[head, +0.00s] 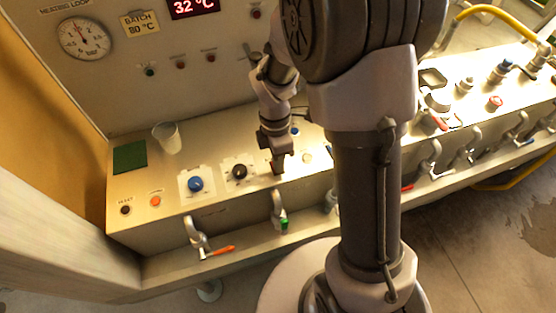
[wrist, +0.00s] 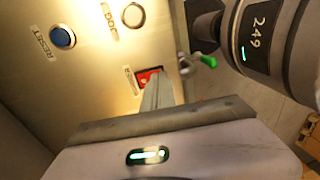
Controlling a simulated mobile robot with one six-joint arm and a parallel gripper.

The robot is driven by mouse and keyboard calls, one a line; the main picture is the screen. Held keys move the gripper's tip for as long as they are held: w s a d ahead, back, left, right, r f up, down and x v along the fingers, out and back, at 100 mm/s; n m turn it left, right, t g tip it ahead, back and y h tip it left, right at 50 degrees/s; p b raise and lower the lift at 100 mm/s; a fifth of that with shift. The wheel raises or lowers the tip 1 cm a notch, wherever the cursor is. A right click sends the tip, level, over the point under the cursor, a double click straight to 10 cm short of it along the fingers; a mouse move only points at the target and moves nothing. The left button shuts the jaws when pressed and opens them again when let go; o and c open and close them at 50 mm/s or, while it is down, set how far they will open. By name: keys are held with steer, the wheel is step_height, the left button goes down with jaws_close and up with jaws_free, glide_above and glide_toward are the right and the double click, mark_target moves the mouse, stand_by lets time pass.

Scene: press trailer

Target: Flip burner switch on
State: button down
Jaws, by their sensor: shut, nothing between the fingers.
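In the wrist view, a small red rocker switch (wrist: 147,77) in a dark frame sits on the panel beside a small label I cannot read. My gripper (wrist: 158,90) is shut and empty, its fingers reaching to the switch and partly covering it. Whether they touch it, and which way the rocker is tipped, I cannot tell. In the head view, my gripper (head: 278,167) points down over the sloping console (head: 215,217), right of a black knob (head: 239,172). The switch is hidden there.
In the wrist view, a blue RESET button (wrist: 62,36) and a pale JOG button (wrist: 133,15) are near the switch. A green-handled valve (head: 283,223) hangs below the console. A cup (head: 168,137) stands at left. The display (head: 193,7) reads 32 °C.

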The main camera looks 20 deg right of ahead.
steer(key=shift+s+f, duration=0.1)
steer(key=shift+f, duration=0.1)
steer(key=shift+w+r+p, duration=0.2)
steer(key=shift+w+p, duration=0.1)
steer(key=shift+w, duration=0.55)
steer(key=shift+r+p, duration=0.15)
steer(key=shift+p, duration=0.2)
